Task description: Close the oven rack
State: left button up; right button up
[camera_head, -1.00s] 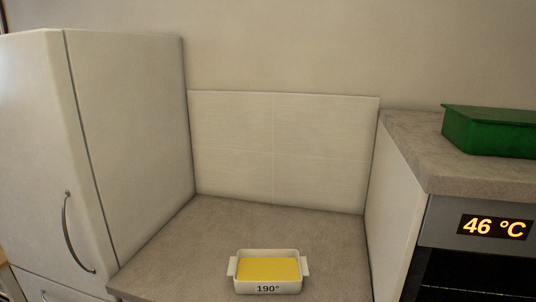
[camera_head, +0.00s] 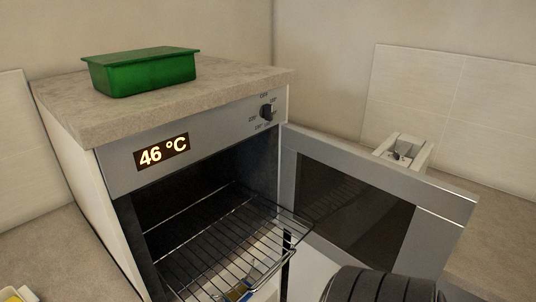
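The oven (camera_head: 115,178) stands in the middle left of the head view, its display reading 46 °C. Its door (camera_head: 370,195) is swung open to the right. The wire oven rack (camera_head: 235,245) sticks out of the dark oven cavity toward me, its front edge past the opening. Something small, yellow and blue, shows through the bars below the rack and is too small to make out. A black rounded part of my arm (camera_head: 385,286) shows at the bottom, in front of the open door. Neither gripper's fingers are in view.
A green box (camera_head: 142,72) sits on the countertop (camera_head: 215,95) above the oven. A control knob (camera_head: 267,112) is on the oven's front panel. A white object (camera_head: 404,152) shows behind the door. A yellow-filled dish (camera_head: 22,296) is at the lower left corner.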

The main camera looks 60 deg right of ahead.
aim_at(250, 289)
jog(key=z, duration=1.7)
jog(key=i+j+u, duration=0.1)
jog(key=j, duration=0.3)
jog(key=i, duration=0.1)
